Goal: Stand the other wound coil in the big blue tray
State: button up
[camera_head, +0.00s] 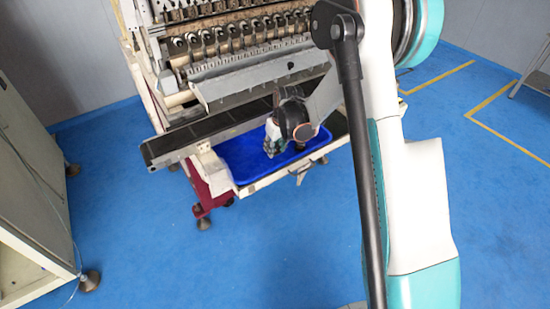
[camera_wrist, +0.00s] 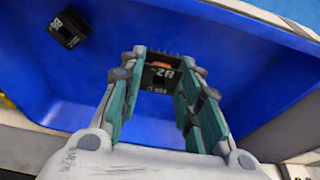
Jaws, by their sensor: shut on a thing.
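The big blue tray (camera_head: 237,162) sits on the lower shelf of the coil winder in the head view. In the wrist view its blue floor and walls (camera_wrist: 235,65) fill most of the picture. My gripper (camera_wrist: 160,88) is inside the tray's outline, its fingers shut on a dark wound coil (camera_wrist: 160,75) with pale markings. I cannot tell whether the held coil touches the tray floor. Another dark coil (camera_wrist: 68,28) lies in the tray at the upper left of the wrist view. In the head view my gripper (camera_head: 270,148) is over the tray and hides the held coil.
The coil winder (camera_head: 240,40) with its row of spindles stands behind the tray. A dark rail (camera_head: 165,148) runs along the tray's back side. A pale cabinet (camera_head: 30,190) stands at the left. The blue floor (camera_head: 250,260) in front is clear.

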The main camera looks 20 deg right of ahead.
aim_at(275, 162)
jog(key=shift+f+b, duration=0.65)
jog(key=shift+f, duration=1.6)
jog(key=shift+f, duration=0.1)
jog(key=o, duration=0.8)
jog(key=shift+c, duration=0.2)
